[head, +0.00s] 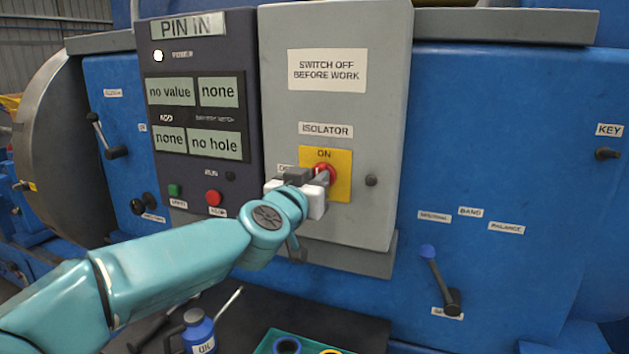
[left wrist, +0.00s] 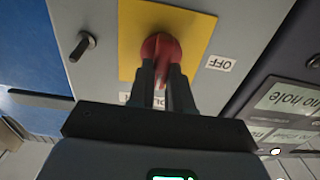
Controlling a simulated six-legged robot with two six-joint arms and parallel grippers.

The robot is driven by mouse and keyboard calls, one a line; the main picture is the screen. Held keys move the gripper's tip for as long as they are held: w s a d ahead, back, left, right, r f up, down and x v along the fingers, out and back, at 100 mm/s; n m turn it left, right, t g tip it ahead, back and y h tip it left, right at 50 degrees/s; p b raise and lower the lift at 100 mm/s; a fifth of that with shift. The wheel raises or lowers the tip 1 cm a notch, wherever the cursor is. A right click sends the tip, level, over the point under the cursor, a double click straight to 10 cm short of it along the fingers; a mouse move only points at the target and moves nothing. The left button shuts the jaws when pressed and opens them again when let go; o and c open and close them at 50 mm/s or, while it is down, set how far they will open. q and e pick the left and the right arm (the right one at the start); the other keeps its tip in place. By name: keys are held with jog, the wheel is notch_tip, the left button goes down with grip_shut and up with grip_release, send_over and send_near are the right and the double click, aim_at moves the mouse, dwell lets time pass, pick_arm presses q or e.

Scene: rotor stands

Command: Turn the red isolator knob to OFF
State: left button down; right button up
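The red isolator knob (head: 331,172) sits on a yellow plate (head: 341,185) on the grey isolator box. ON is printed above it; the OFF label (head: 284,168) on the left is partly hidden by my gripper. My left gripper (head: 320,178) is at the knob, its fingers on either side of the grip. In the left wrist view the red knob (left wrist: 160,50) shows between the two dark fingers (left wrist: 162,80), which look closed on it. The OFF label (left wrist: 219,63) is clear there, to the right of the plate. My right gripper is not in view.
A dark control panel (head: 252,110) with displays and green and red buttons stands left of the grey box (head: 380,60). A small dark knob (head: 371,180) is right of the plate. Below are a blue oil can (head: 198,333) and a green tray (head: 268,346).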

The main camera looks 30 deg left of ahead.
pick_arm(q)
jog(key=shift+n, duration=0.4)
jog(key=shift+a+f+n+b, duration=0.1)
jog(key=shift+n+b, duration=0.45)
jog(key=shift+n, duration=2.25)
jog(key=shift+a+f+n+b, duration=0.15)
jog(key=shift+n+b, duration=0.4)
jog(key=shift+n, duration=2.25)
jog(key=shift+a+n+b, duration=0.1)
jog(key=shift+n+b, duration=0.45)
jog(key=shift+n, duration=2.25)
jog(key=shift+r+n, duration=0.1)
jog(key=shift+n, duration=0.2)
